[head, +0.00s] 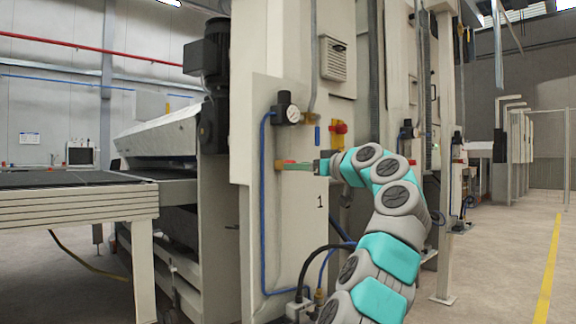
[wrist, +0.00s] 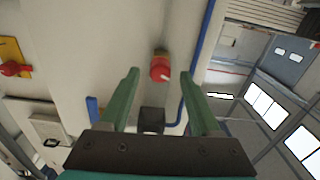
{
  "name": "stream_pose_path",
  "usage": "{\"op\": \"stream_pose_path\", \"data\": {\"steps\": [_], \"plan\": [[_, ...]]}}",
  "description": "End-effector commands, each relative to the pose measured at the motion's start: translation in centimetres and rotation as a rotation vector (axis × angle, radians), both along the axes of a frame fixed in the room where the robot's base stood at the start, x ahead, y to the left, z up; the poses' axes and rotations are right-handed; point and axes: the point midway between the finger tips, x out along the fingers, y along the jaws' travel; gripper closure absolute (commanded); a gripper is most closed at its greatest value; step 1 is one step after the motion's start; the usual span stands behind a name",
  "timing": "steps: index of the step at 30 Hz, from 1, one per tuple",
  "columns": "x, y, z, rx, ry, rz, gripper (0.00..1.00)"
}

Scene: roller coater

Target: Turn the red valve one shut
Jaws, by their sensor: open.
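The red valve (wrist: 160,70) is a small round red knob with a pale mark, on a brassy base on the cream machine panel. In the wrist view it sits between the tips of the green fingers, with a gap on each side. My gripper (wrist: 159,74) is open and empty. In the head view my gripper (head: 296,165) reaches left along the panel front, its fingertips at the valve (head: 279,165), which they mostly hide. I cannot tell how deep the knob lies between the fingers.
A red switch on a yellow plate (head: 338,128) is on the panel, and also shows in the wrist view (wrist: 12,68). A dark regulator with a gauge (head: 288,110) is above the valve. A blue hose (head: 263,210) runs down beside it. A roller conveyor (head: 75,198) stands left.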

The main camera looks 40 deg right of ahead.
Motion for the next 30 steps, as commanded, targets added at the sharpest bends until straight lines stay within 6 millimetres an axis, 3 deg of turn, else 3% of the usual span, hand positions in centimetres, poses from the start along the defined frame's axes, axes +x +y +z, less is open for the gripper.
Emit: {"op": "stream_pose_path", "data": {"steps": [7, 17, 30], "plan": [[3.7, 0.3, 0.0, 0.002, 0.004, 0.002, 0.36], [4.5, 0.4, 0.0, 0.000, 0.001, 0.001, 0.36], [4.4, 0.4, 0.0, 0.000, 0.000, 0.000, 0.84]]}}
